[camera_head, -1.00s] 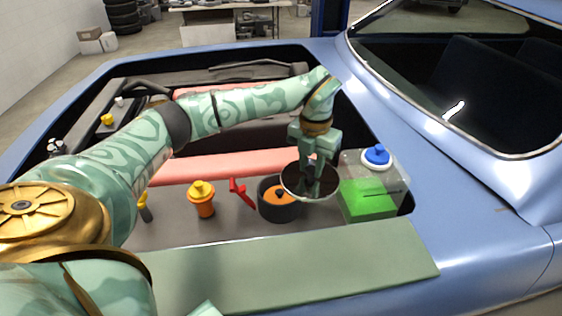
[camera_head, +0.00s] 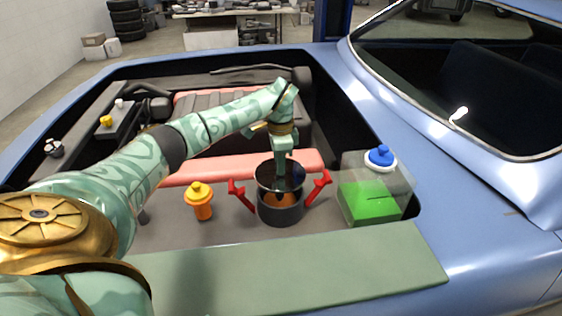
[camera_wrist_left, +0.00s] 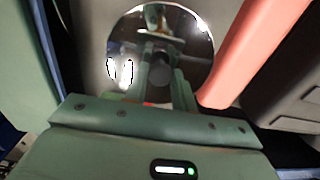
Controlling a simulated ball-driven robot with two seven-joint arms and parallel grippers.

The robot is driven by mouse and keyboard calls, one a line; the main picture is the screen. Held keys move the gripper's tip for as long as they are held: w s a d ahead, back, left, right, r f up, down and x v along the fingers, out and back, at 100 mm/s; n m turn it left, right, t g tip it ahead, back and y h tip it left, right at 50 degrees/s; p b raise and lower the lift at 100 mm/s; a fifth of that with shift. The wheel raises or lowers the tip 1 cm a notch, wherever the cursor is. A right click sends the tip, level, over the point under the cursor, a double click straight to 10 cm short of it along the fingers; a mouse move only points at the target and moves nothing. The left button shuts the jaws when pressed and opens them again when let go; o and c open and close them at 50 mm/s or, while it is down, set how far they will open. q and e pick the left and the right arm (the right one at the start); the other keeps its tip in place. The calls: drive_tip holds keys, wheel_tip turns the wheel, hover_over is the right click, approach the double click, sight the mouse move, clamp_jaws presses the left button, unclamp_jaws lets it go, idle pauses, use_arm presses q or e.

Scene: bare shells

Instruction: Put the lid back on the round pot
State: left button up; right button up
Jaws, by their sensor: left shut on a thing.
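The round pot (camera_head: 281,215) is dark with red handles on both sides and something orange inside. It stands in the engine bay. My left gripper (camera_head: 282,184) is shut on the lid (camera_head: 266,182), a dark shiny disc, and holds it over the pot. The lid looks tilted, and orange shows below its near edge, so it is not flush on the rim. In the left wrist view the lid (camera_wrist_left: 197,62) fills the space beyond the fingers (camera_wrist_left: 160,92) and hides the pot. My right gripper is not in view.
An orange bottle (camera_head: 199,203) stands left of the pot. A clear tank of green liquid with a blue cap (camera_head: 381,156) stands to the right. A pink bar (camera_head: 208,167) runs behind the pot. A flat green panel (camera_head: 300,265) lies in front.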

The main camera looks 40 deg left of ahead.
sight(280, 178)
use_arm(q)
wheel_tip(280, 178, down, 4)
drive_tip(key=b, duration=0.3)
drive_tip(key=shift+f, duration=0.1)
drive_tip(key=shift+f+b, duration=0.3)
drive_tip(key=shift+f, duration=0.45)
drive_tip(key=shift+r+p, duration=0.1)
drive_tip(key=shift+p, duration=0.5)
idle(0.4)
drive_tip(key=shift+f, duration=0.25)
idle(0.8)
drive_tip(key=shift+p, duration=0.5)
drive_tip(key=o, duration=1.6)
drive_tip(key=shift+c, duration=0.2)
